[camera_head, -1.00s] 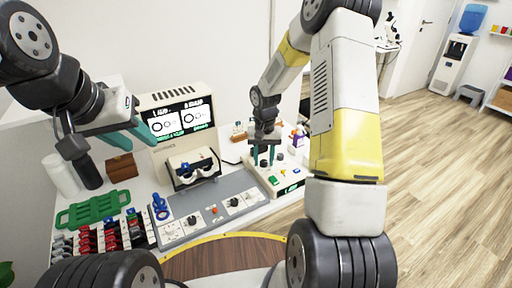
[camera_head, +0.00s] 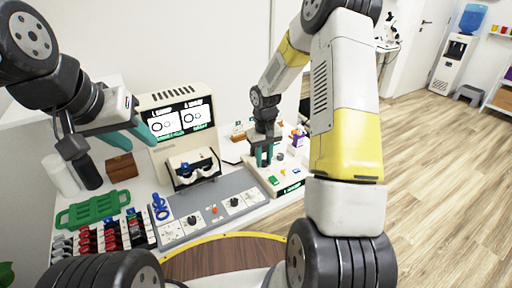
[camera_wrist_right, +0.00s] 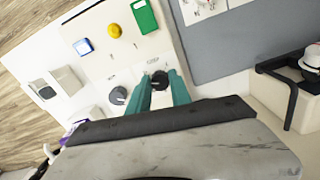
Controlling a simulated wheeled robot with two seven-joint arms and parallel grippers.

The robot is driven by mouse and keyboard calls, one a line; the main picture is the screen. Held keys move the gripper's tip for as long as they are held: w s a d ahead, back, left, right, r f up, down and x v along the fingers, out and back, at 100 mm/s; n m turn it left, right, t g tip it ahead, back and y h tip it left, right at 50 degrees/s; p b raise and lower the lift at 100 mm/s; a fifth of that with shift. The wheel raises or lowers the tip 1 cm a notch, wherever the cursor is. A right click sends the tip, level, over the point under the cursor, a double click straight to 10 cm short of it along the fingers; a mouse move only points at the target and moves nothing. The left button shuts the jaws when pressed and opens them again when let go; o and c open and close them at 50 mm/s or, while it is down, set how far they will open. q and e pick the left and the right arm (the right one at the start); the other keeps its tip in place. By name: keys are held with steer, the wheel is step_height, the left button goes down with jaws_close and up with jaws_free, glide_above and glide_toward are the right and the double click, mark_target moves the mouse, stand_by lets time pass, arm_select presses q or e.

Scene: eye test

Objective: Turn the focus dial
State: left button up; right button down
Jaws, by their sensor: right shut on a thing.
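A cream control box (camera_head: 290,186) stands on the right of the table. In the right wrist view its top (camera_wrist_right: 128,45) carries two dark dials. One dial (camera_wrist_right: 160,79) sits between the teal fingertips of my right gripper (camera_wrist_right: 161,88), which is shut on it. The other dial (camera_wrist_right: 118,95) is free, just left of the fingers. Small labels beside the dials are too blurred to read surely. In the head view the right gripper (camera_head: 263,155) points down onto the box and hides the held dial. My left gripper (camera_head: 130,136) is open and empty, in front of the screen.
A screen (camera_head: 180,120) shows ring shapes behind a white viewer (camera_head: 192,166). A grey panel (camera_head: 215,190) with knobs lies left of the box. A green tray (camera_head: 92,210), a rack of coloured pieces (camera_head: 105,236) and a brown box (camera_head: 121,167) are at left.

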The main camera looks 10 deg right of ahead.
mark_target(264, 162)
steer(key=c, duration=1.2)
jaws_free()
steer(key=shift+o, duration=0.2)
steer(key=shift+r, duration=3.9)
